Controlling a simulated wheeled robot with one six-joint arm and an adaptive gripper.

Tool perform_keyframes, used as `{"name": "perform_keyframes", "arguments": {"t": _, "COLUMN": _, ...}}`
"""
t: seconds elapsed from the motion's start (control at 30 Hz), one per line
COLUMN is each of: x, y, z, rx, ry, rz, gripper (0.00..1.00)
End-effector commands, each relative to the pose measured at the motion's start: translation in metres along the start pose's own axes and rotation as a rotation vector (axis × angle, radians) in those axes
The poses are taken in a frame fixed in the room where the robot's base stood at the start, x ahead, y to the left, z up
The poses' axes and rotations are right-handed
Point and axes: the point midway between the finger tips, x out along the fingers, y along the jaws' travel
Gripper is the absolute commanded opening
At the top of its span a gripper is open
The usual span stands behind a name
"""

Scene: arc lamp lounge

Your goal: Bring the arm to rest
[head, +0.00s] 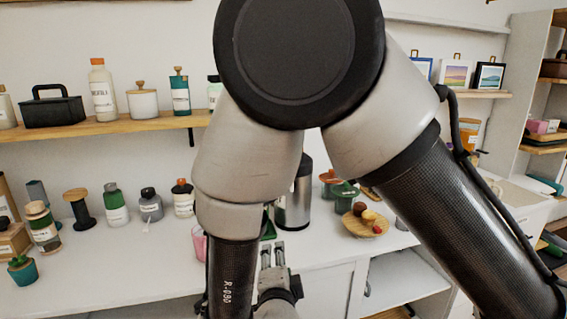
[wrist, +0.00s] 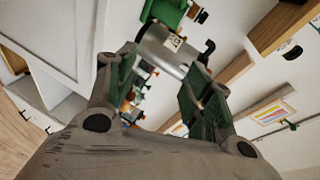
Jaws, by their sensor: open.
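My arm fills the middle of the head view, bent sharply at a large dark joint near the top. My gripper (wrist: 160,95) is open, its two green-padded fingers apart in the wrist view. A silver cylinder (wrist: 168,50) shows between and beyond the fingertips there; I cannot tell how far off it is. In the head view my gripper (head: 272,256) is low in the middle, in front of the white counter, partly hidden by my own arm. I see nothing held in it.
The white counter (head: 110,262) holds several bottles, a silver canister (head: 294,200) and a wooden plate of fruit (head: 362,226). A wooden shelf (head: 100,128) with jars and a black caddy (head: 52,110) runs above. A pink cup (head: 199,244) stands close left of my arm.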

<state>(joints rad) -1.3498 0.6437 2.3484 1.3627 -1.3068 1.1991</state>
Motion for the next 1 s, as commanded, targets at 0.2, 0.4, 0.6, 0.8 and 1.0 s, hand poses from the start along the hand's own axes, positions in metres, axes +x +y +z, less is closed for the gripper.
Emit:
{"name": "perform_keyframes", "arguments": {"t": 0.2, "x": -0.003, "y": 0.049, "z": 0.040, "rx": -0.226, "ry": -0.212, "rz": 0.192, "gripper": 0.52}}
{"name": "perform_keyframes", "arguments": {"t": 0.4, "x": -0.034, "y": 0.088, "z": 0.081, "rx": -0.527, "ry": -0.569, "rz": 0.383, "gripper": 0.52}}
{"name": "perform_keyframes", "arguments": {"t": 0.6, "x": -0.076, "y": 0.075, "z": 0.061, "rx": -0.908, "ry": -1.077, "rz": 0.501, "gripper": 0.52}}
{"name": "perform_keyframes", "arguments": {"t": 0.8, "x": -0.092, "y": 0.021, "z": -0.063, "rx": -1.238, "ry": -1.400, "rz": 0.493, "gripper": 0.52}}
{"name": "perform_keyframes", "arguments": {"t": 1.0, "x": -0.107, "y": -0.021, "z": -0.217, "rx": -1.415, "ry": -1.402, "rz": 0.544, "gripper": 0.52}}
